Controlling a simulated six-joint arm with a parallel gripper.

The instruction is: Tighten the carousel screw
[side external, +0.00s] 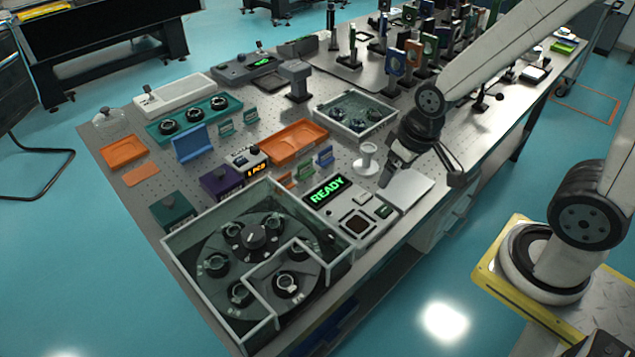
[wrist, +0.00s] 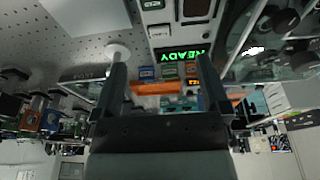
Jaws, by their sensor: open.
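The carousel (side external: 213,236) is a dark round plate with several round mounts, inside a clear-walled box at the front of the table. A dark knob with a light mark (side external: 253,236), which may be the screw, stands at its middle. My gripper (side external: 388,176) is over the table to the right of the carousel, near the white post holder and the READY box. In the wrist view my gripper (wrist: 162,62) has its two dark fingers wide apart with nothing between them. Part of the carousel box shows at the upper right there (wrist: 245,40).
The READY box (side external: 350,210) stands between carousel and gripper. A white post holder (side external: 367,160) and a flat pale plate (side external: 407,190) are close to my gripper. Orange trays (side external: 293,142), a clear bin (side external: 355,120) and crowded optics mounts (side external: 395,62) lie behind.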

